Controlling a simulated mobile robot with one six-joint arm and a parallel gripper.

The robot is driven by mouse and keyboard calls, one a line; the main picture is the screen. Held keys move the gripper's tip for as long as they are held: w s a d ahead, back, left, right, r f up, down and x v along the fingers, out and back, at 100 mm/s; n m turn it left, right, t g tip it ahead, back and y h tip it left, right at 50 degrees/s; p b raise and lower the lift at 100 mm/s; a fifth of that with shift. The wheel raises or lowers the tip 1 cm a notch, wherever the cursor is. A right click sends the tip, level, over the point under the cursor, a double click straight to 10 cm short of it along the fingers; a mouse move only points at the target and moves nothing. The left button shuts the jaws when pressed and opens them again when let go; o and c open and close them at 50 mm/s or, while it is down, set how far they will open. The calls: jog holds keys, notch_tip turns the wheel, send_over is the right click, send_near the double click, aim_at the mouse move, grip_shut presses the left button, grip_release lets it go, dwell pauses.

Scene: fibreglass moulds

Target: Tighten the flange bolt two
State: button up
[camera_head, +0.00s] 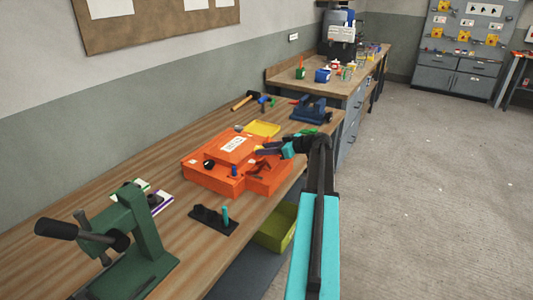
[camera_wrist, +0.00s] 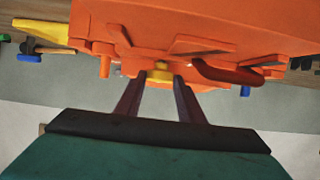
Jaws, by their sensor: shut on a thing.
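The orange mould (camera_head: 212,181) lies on the wooden bench, with a white label on its raised top. My gripper (camera_head: 262,150) reaches in from the right over the mould's right side. In the wrist view, my gripper (camera_wrist: 159,77) is shut on a small yellow bolt head (camera_wrist: 159,75) at the mould's orange flange. An orange peg (camera_wrist: 105,66) stands left of the fingers and a dark red lever (camera_wrist: 228,74) lies to the right. I cannot tell the bolt's number from any marking.
A green press (camera_head: 147,225) and a black stand with a teal peg (camera_head: 210,219) are nearer on the bench. A yellow tray (camera_head: 263,129), a hammer (camera_head: 243,101) and a blue vise (camera_head: 309,110) lie beyond the mould. Floor at right is clear.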

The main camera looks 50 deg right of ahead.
jog(key=shift+s+a+f+m+h+b, duration=0.1)
jog(key=shift+a+m+h+b, duration=0.15)
jog(key=shift+m+h+b, duration=0.5)
jog(key=shift+a+f+m+h+b, duration=0.1)
jog(key=shift+a+m+h+b, duration=0.1)
jog(key=shift+m+h+b, duration=0.5)
jog(key=shift+r+t+b, duration=0.15)
jog(key=shift+t+b, duration=0.15)
jog(key=shift+b, duration=0.15)
jog(key=shift+h, duration=0.25)
jog(key=shift+r, duration=0.1)
jog(key=o, duration=1)
jog(key=shift+o, duration=0.2)
jog(key=b+v, duration=0.2)
jog(key=v, duration=1.1)
jog(key=shift+s+r, duration=0.15)
jog(key=shift+s, duration=0.15)
jog(key=shift+d, duration=0.1)
